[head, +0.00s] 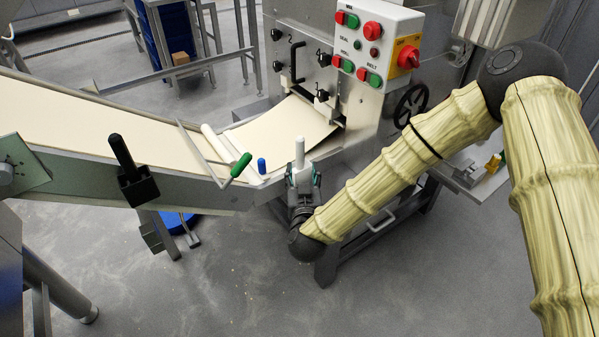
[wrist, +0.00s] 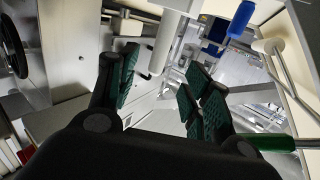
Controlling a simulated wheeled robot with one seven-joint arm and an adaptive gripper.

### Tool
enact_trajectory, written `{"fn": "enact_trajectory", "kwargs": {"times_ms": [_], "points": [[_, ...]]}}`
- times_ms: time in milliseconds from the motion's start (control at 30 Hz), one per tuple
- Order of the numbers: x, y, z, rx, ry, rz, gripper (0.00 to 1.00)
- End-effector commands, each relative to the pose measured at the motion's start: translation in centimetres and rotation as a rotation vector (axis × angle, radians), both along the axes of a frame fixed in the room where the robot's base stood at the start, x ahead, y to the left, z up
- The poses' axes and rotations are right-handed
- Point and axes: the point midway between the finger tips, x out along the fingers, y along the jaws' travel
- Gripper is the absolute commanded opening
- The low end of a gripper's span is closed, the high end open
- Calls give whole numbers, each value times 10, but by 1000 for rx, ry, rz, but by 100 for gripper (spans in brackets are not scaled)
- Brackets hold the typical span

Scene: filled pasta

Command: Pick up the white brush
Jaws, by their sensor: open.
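The white brush shows as a pale upright handle (head: 299,150) just above and behind my gripper in the head view, near the conveyor's edge. In the wrist view its white shaft (wrist: 168,38) hangs down from the top, with its lower end near the space between my fingertips. My gripper (head: 302,176) is open, with a green-padded finger on each side of that space in the wrist view (wrist: 163,58). I see no clear contact between the fingers and the handle. The brush's bristles cannot be made out.
A green handle (head: 241,165) and a blue handle (head: 262,166) stand just left of my gripper. The control box (head: 375,40) rises behind. Open floor (head: 210,280) lies in front.

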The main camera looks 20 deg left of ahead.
Motion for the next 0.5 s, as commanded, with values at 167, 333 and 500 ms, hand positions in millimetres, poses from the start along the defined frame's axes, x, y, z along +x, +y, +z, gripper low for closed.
{"fn": "enact_trajectory", "kwargs": {"times_ms": [167,333,500], "points": [[12,10,13,13,-44,-19,49],[34,16,14,12,-46,-21,49],[52,22,13,12,-43,-20,49]]}}
